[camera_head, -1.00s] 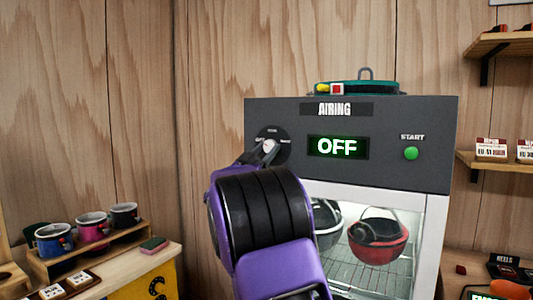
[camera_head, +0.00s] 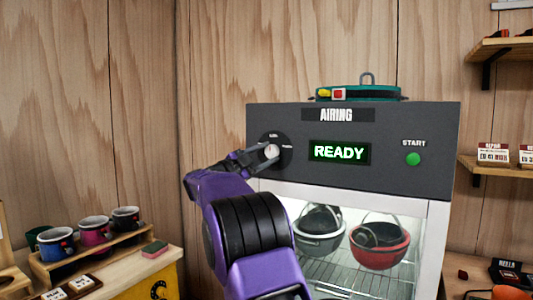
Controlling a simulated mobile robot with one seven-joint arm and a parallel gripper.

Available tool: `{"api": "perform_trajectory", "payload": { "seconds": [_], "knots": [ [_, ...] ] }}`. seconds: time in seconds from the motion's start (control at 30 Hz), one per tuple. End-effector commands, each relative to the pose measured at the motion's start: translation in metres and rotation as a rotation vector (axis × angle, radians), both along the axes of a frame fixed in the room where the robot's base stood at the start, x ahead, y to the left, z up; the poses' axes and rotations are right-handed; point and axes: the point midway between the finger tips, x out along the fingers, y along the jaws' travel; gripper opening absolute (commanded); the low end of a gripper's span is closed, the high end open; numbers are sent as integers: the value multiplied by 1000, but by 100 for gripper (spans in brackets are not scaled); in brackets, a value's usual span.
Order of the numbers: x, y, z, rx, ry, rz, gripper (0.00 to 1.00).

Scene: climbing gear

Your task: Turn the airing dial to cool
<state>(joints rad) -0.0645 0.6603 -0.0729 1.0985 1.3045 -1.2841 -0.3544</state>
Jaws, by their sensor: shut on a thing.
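The airing cabinet (camera_head: 224,115) has a dark grey front panel, and its display (camera_head: 339,152) reads READY in green. The airing dial (camera_head: 272,149) is a round black dial with a light knob at the left of the panel. My gripper (camera_head: 269,153) reaches it from the lower left and is shut on the knob. The small marks around the dial are too small to read, so I cannot tell the exact setting by its pointer. The green START button (camera_head: 413,159) is at the right of the panel.
Two helmets, one dark (camera_head: 318,240) and one red (camera_head: 380,247), sit on a wire rack inside the lit cabinet. Shelves are at right.

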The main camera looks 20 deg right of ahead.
Motion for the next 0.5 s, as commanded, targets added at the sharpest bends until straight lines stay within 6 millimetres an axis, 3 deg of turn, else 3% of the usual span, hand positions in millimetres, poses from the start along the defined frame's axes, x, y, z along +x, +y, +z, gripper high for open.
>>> {"api": "perform_trajectory", "payload": {
  "seconds": [0.5],
  "knots": [
    [1,1,0,98,-124,0,0]
  ]
}}
